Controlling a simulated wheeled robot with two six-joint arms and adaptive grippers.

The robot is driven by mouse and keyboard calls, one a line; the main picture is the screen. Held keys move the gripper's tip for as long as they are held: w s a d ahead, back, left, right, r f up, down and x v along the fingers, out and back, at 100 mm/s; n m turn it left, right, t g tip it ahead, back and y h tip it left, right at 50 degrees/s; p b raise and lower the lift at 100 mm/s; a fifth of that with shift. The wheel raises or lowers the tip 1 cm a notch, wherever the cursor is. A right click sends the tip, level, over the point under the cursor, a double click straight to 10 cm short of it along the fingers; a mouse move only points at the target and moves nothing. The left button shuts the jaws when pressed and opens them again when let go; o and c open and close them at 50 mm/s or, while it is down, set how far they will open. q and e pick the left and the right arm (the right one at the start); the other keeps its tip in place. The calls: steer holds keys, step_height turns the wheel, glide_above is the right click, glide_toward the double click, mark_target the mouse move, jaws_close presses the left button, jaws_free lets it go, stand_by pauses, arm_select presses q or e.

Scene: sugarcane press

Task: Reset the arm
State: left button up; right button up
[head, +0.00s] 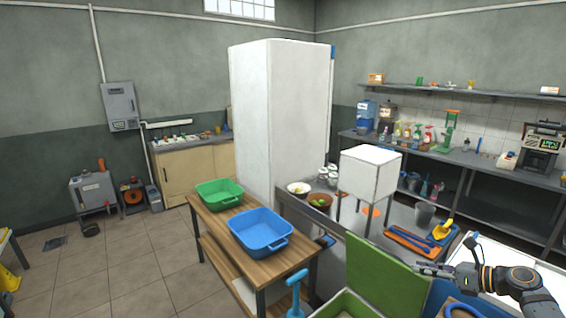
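My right arm comes in at the lower right of the head view. Its gripper (436,270) points left, over the right end of a green panel (385,278) and beside a white surface. The fingers are seen edge-on and small, so I cannot tell whether they are open or shut, and I see nothing clearly held. My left arm and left gripper are not in view.
A wooden table (205,222) holds a green basin (220,193) and a blue basin (261,232). A white box on legs (368,172) stands on the metal counter. An orange tray (408,243) with tools lies near my gripper. Floor at left is mostly clear.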

steer(key=s+a+f+n+g+h, duration=0.3)
steer(key=s+a+f+n+g, duration=0.4)
steer(key=s+a+f+n, duration=1)
steer(key=s+r+n+t+h, duration=0.1)
steer(key=s+r+n+h, duration=0.2)
steer(key=s+n+h, duration=0.75)
steer(key=s+d+f+n+g+y+b, duration=0.1)
steer(key=s+d+f+n+y+b, duration=0.15)
steer(key=f, duration=1.35)
steer(key=s+d+f+n+y+b, duration=0.1)
steer(key=s+f+b, duration=0.2)
steer(key=f, duration=1.3)
arm_select(q)
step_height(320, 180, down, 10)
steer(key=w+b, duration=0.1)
steer(key=b, duration=0.3)
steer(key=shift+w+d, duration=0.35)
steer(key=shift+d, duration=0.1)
arm_select(e)
steer(key=s+d+f+g, duration=0.1)
steer(key=s+f, duration=1.8)
steer(key=f, duration=0.1)
steer(key=shift+f+g, duration=0.3)
